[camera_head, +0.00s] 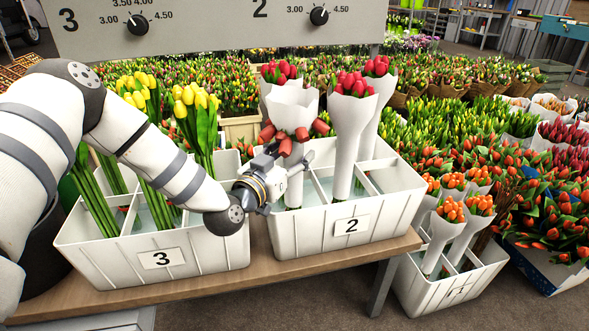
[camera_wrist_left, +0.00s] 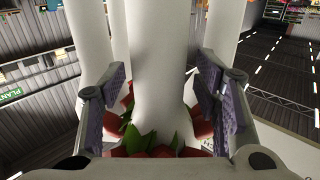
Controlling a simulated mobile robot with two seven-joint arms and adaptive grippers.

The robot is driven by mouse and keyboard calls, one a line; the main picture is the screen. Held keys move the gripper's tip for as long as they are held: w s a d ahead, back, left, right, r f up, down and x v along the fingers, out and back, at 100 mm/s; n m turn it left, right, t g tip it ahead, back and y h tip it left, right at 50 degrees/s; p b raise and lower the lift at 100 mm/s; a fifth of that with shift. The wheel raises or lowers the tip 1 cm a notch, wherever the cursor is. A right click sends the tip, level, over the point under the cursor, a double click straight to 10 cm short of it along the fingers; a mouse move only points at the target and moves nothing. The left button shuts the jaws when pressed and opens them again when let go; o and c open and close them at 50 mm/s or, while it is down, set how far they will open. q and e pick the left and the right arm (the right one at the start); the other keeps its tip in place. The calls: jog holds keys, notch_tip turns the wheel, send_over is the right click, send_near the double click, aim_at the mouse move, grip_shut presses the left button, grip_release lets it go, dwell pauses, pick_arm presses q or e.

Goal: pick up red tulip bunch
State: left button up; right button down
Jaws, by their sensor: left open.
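Crate 2 (camera_head: 312,227) holds several red tulip bunches in white wrappers. In the left wrist view the white wrapper (camera_wrist_left: 158,65) passes between my open fingers (camera_wrist_left: 158,105), with red flowers and green leaves near the bottom. Contact with the fingers is unclear. My right gripper is out of view.
Crate 3 (camera_head: 205,258) with yellow tulips (camera_head: 192,97) stands left of crate 2 on a wooden table (camera_head: 285,268). A lower white crate (camera_head: 430,297) with orange bunches stands at the right. Dense flowers fill the back. A grey sign panel (camera_head: 200,28) hangs above.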

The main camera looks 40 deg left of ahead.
aim_at(293, 110)
pick_arm(q)
jog(key=shift+w, duration=0.45)
grip_shut()
notch_tip(293, 110, up, 10)
jog(key=p, duration=0.3)
jog(key=shift+r, duration=0.1)
